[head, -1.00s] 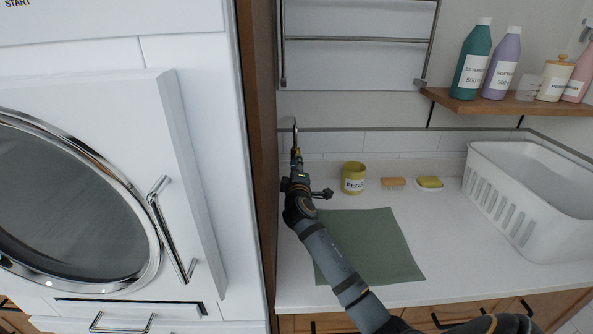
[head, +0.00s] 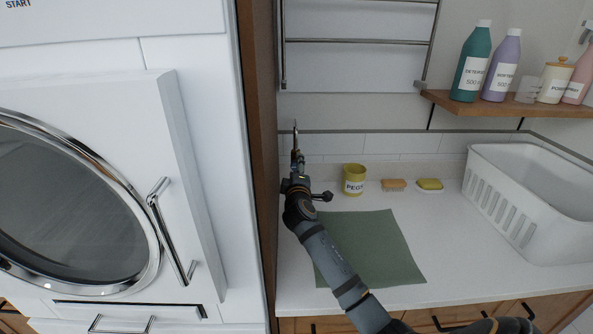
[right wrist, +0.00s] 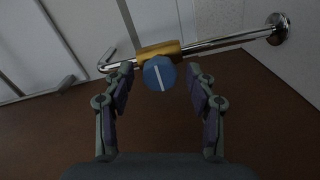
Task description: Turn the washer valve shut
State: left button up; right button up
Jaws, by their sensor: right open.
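The washer valve shows in the right wrist view as a round blue knob (right wrist: 159,74) with a white line across its face, on a brass body (right wrist: 158,51). A chrome pipe (right wrist: 225,42) runs through the brass body to a round wall flange. The white line stands nearly upright in that view, across the pipe's run. My right gripper (right wrist: 160,78) is open, with one finger on each side of the knob; I cannot tell whether they touch it. In the head view my right gripper (head: 297,160) is by the wall at the counter's left end, and the knob is hidden there.
A white washer (head: 190,190) and a wooden side panel (head: 258,200) stand left of my arm. The counter holds a green mat (head: 385,250), a yellow peg cup (head: 354,179), a brush (head: 393,185), a sponge (head: 430,184) and a white basket (head: 520,210). A shelf (head: 530,107) carries bottles.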

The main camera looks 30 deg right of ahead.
jog(key=v, duration=1.2)
